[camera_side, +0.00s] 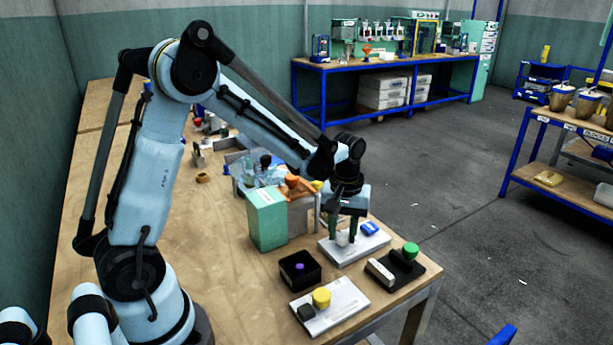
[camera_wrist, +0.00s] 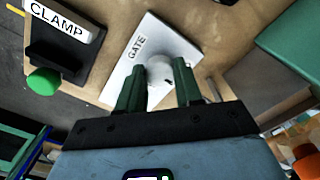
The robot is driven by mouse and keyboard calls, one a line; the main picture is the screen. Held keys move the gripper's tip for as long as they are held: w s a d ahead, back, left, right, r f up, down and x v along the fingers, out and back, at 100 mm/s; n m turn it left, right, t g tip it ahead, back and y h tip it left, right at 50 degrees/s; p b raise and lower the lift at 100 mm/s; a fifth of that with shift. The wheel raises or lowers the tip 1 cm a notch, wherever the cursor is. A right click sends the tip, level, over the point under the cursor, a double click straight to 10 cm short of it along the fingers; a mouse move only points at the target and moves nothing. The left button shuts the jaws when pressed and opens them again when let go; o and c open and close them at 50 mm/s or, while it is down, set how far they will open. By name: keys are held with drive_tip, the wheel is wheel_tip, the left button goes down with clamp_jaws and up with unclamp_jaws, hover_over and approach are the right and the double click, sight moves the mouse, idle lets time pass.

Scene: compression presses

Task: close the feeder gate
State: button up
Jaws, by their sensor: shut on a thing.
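A white plate labelled GATE (camera_wrist: 128,68) carries a round white knob (camera_wrist: 160,69). In the side view the plate (camera_side: 331,254) lies near the front right edge of the table, and the knob (camera_side: 342,239) shows low between my fingers. My gripper (camera_side: 343,237) points down over the plate. In the wrist view my gripper's dark green fingers (camera_wrist: 157,76) stand on both sides of the knob, shut on it. The fingers partly hide the knob. I cannot tell from these views which position the gate is in.
A black CLAMP unit with a green knob (camera_side: 410,250) sits to the right. A white plate with a yellow knob (camera_side: 321,297) and a black box with a purple knob (camera_side: 300,267) sit in front. A blue block (camera_side: 369,228) sits on the GATE plate.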

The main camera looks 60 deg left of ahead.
sight(343, 234)
drive_tip(key=o, duration=1)
drive_tip(key=shift+o, duration=0.2)
wheel_tip(343, 234, up, 12)
drive_tip(key=s+d+f+m+t, duration=0.1)
drive_tip(key=s+d+m+t, duration=0.4)
drive_tip(key=s+m+t, duration=0.2)
drive_tip(key=s+m, duration=0.2)
drive_tip(key=s, duration=0.1)
drive_tip(key=shift+s, duration=0.3)
